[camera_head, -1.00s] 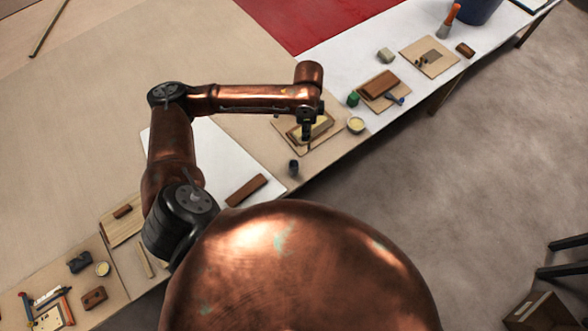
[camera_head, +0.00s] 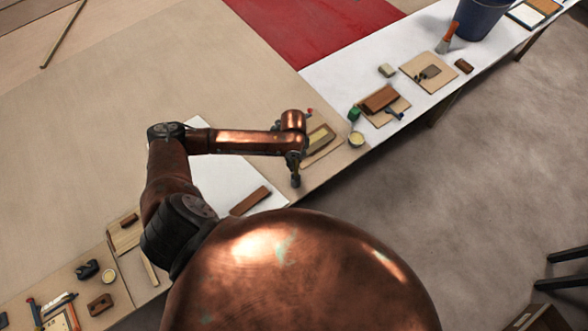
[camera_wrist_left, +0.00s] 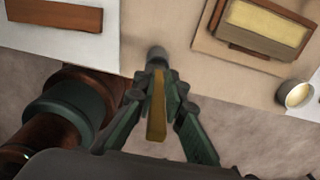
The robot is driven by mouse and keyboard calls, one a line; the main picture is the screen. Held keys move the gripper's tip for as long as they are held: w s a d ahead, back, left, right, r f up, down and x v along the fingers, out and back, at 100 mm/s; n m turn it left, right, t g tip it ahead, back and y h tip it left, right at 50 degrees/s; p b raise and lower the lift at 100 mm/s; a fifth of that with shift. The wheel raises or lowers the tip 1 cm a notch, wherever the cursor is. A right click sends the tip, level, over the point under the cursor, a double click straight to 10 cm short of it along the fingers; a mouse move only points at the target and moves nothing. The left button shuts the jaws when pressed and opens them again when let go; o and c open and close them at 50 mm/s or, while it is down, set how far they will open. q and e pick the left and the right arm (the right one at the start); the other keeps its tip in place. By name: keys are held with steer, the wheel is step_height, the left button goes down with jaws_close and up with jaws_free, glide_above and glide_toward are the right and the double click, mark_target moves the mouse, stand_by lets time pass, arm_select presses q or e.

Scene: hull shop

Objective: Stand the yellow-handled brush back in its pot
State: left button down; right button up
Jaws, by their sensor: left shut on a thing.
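My left gripper (camera_head: 295,170) is shut on the yellow handle of the brush (camera_wrist_left: 157,108), which shows between the fingers in the left wrist view. The brush's lower end is hidden. A small dark grey pot (camera_wrist_left: 157,54) shows just beyond the fingertips, near the table's front edge, in line with the handle. In the head view the dark pot (camera_head: 296,182) is right below the gripper and partly covered by it. I cannot tell whether the brush's tip is inside the pot or above it. My right gripper is not in view.
A board with a yellow-topped block (camera_head: 318,139) lies beyond the gripper, with a small cream-filled bowl (camera_head: 356,139) to its right. A reddish-brown bar (camera_head: 250,200) lies to the left on white. A blue bucket (camera_head: 482,16) stands far right. The table edge is close.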

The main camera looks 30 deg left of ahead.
arm_select(q)
step_height(320, 180, down, 4)
steer(key=shift+r, duration=0.15)
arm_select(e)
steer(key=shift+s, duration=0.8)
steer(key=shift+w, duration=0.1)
arm_select(q)
steer(key=c, duration=2)
jaws_free()
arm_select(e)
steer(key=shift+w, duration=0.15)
arm_select(q)
step_height(320, 180, up, 12)
steer(key=shift+s, duration=0.1)
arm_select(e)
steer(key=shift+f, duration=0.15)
